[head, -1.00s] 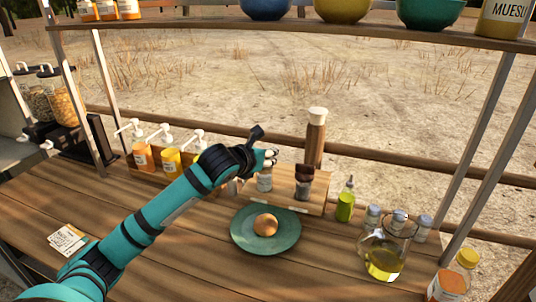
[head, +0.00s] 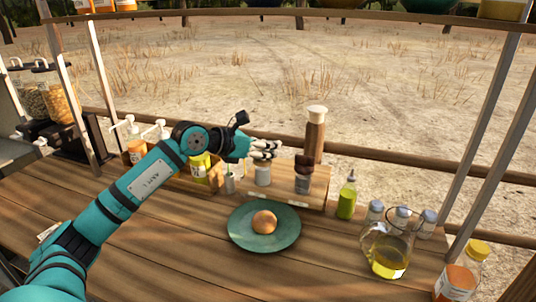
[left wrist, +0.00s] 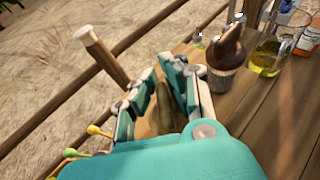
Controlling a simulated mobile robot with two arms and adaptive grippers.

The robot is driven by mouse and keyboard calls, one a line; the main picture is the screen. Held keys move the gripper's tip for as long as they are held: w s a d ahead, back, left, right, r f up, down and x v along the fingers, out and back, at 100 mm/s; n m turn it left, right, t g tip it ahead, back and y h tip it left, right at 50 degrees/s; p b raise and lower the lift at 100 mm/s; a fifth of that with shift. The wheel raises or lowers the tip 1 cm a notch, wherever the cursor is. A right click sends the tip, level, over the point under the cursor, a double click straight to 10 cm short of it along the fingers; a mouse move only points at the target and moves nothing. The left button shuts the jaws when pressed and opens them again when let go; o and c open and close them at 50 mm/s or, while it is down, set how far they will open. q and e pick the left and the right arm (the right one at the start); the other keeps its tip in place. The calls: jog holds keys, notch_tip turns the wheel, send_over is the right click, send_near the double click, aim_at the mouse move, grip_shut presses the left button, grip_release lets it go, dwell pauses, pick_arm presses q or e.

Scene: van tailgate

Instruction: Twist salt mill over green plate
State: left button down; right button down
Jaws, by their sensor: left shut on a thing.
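The green plate (head: 240,236) lies on the wooden counter with a round brown item (head: 264,221), like an egg, on it. My left gripper (head: 266,150) is just behind the plate, above a wooden board. It is shut on the top of what appears to be the salt mill (head: 263,175), whose pale body shows below the fingers. In the left wrist view a brownish top (left wrist: 164,106) shows between the fingers (left wrist: 160,92). Whether the mill's foot touches the board cannot be told. My right gripper is out of view.
A darker mill (head: 303,177) stands close right of the held one, and a tall wooden mill (head: 315,135) behind. Further right are a green bottle (head: 347,200) and an oil jug (head: 388,258). Pump bottles (head: 136,150) stand left. The counter's front is clear.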

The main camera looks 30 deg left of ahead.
aim_at(268, 159)
pick_arm(q)
jog(key=m+g+h+b, duration=0.1)
jog(key=m+h, duration=0.2)
jog(key=shift+d+g, duration=0.15)
jog(key=shift+g, duration=0.25)
jog(key=m+g+h, duration=0.2)
jog(key=m+g, duration=0.1)
jog(key=shift+s+d+r+m+h, duration=0.1)
jog(key=shift+s+d+m+h, duration=0.2)
jog(key=shift+h, duration=0.1)
jog(key=m+g, duration=0.1)
jog(key=m+g+h, duration=0.1)
jog(key=g, duration=0.1)
jog(key=m+g, duration=0.1)
jog(key=m, duration=0.1)
jog(key=shift+s+d+g+h, duration=0.1)
jog(key=shift+s+g+h, duration=0.2)
jog(key=shift+h, duration=0.1)
jog(key=shift+s+m+g, duration=0.15)
jog(key=shift+m+g, duration=0.75)
jog(key=shift+g, duration=0.1)
jog(key=shift+f, duration=0.2)
jog(key=c, duration=1.4)
grip_release()
jog(key=shift+s, duration=0.1)
jog(key=shift+o, duration=0.2)
notch_tip(268, 159, up, 10)
